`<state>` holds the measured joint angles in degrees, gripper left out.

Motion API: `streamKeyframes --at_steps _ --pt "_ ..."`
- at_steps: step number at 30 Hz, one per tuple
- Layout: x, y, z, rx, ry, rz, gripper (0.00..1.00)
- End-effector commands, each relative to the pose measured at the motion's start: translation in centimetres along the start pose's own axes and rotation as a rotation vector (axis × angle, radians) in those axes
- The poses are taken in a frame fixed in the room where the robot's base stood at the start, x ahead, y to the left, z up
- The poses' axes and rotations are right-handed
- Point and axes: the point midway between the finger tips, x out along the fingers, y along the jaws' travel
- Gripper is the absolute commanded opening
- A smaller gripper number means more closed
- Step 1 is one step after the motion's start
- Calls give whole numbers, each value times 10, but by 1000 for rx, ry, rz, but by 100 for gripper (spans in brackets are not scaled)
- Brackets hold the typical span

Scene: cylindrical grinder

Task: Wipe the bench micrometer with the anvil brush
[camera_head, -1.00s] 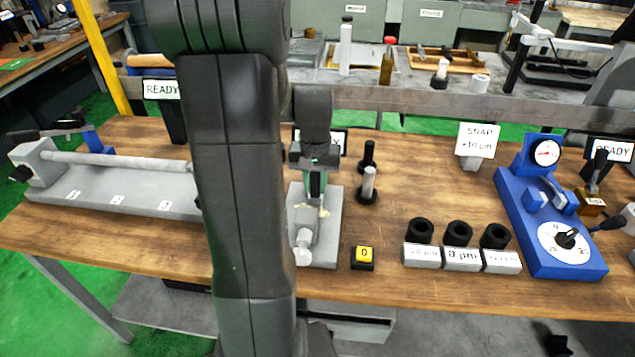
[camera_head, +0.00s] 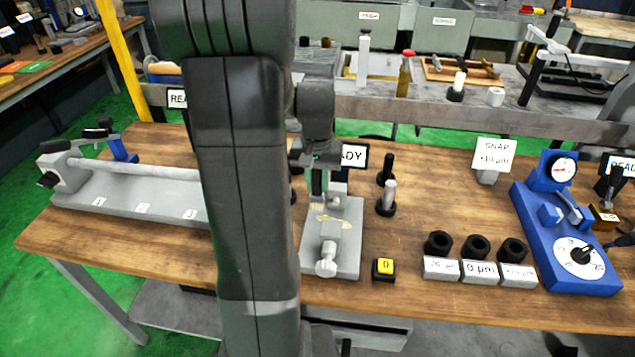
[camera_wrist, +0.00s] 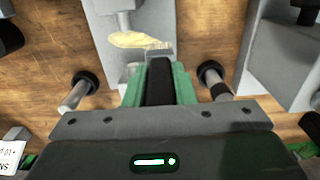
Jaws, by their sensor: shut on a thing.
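The bench micrometer (camera_head: 348,262) is a light grey block with a round thimble at its near end, standing on the wooden bench. A yellowish smear (camera_head: 335,221) marks its top; it also shows in the wrist view (camera_wrist: 133,40). My gripper (camera_head: 320,176) is shut on the anvil brush, whose pale bristles (camera_head: 317,206) point down at the micrometer's left side, near the smear. I cannot tell whether the bristles touch. In the wrist view the brush's dark handle (camera_wrist: 159,78) lies between the green fingers. My arm hides part of the bench to the left.
Several black rings (camera_head: 476,246) on labelled blocks and a blue dial gauge (camera_head: 556,215) stand further right. A long grey fixture (camera_head: 130,198) lies left.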

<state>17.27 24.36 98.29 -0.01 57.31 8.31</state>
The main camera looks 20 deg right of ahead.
Motion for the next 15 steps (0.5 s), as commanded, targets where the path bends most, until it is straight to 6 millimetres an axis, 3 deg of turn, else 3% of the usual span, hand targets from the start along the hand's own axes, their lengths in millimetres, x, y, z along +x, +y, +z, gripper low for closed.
streamKeyframes --at_steps 9,15 --pt "-32 -2 0 -2 0 0 1" --pt "-37 -2 0 -3 0 0 1"
